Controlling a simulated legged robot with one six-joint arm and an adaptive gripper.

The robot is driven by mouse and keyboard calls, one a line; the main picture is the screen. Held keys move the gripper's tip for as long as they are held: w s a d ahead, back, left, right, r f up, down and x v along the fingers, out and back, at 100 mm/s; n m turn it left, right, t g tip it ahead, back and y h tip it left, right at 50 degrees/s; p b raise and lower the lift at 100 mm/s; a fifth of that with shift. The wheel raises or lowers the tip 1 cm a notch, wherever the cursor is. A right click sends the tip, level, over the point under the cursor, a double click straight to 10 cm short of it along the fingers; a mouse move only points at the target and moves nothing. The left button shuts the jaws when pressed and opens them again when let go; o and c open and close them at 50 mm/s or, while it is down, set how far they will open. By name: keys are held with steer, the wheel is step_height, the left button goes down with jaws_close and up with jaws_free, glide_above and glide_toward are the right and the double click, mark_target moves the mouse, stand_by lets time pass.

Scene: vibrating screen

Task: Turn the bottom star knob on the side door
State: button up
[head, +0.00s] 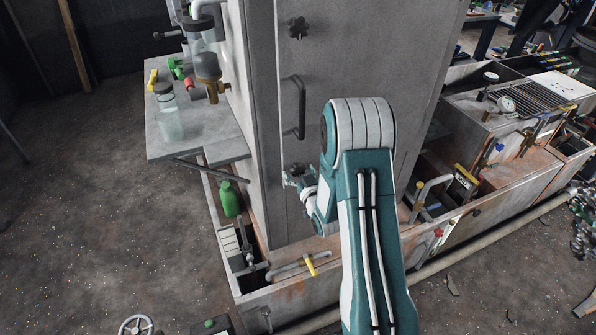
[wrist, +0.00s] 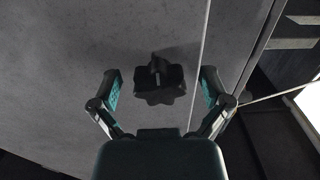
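The side door (head: 330,65) is a tall grey metal panel with a dark vertical handle (head: 299,107). The bottom star knob (head: 297,168) is dark and sits low on the door, partly covered by my gripper in the head view. In the wrist view the star knob (wrist: 163,82) is black and lobed, lying ahead of my gripper and between its fingers. My gripper (wrist: 160,90) is open, one finger on each side of the knob with a gap to both. It also shows at the door's lower left in the head view (head: 292,179). How far the fingertips are from the door is unclear.
A top star knob (head: 298,28) is higher on the same door. A grey shelf (head: 222,128) with a jar and fittings juts out left. A rusty trough with valves (head: 480,170) runs along the right. Open floor (head: 75,200) lies left.

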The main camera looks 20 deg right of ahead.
steer(key=shift+s+r, duration=0.1)
steer(key=shift+r, duration=0.05)
steer(key=s, duration=1.1)
steer(key=shift+s, duration=0.35)
steer(key=a+r+g+h, duration=0.1)
steer(key=a+r+g, duration=0.15)
steer(key=r, duration=0.35)
steer(key=a+r+g, duration=0.1)
steer(key=r+g, duration=0.2)
steer(key=r, duration=0.3)
steer(key=s+a+r+g, duration=0.2)
steer(key=s+r, duration=0.1)
steer(key=s, duration=0.4)
steer(key=s+a+r+g, duration=0.2)
steer(key=s+a+r, duration=0.1)
steer(key=s, duration=0.4)
steer(key=s+a+r+g+y, duration=0.1)
steer(key=s+a+r+g, duration=0.1)
steer(key=s, duration=0.5)
steer(key=shift+s+a+r+g, duration=0.15)
steer(key=shift+a+r+g, duration=0.2)
steer(key=shift+a+r, duration=0.4)
steer(key=shift+d+r, duration=0.1)
stand_by(1.0)
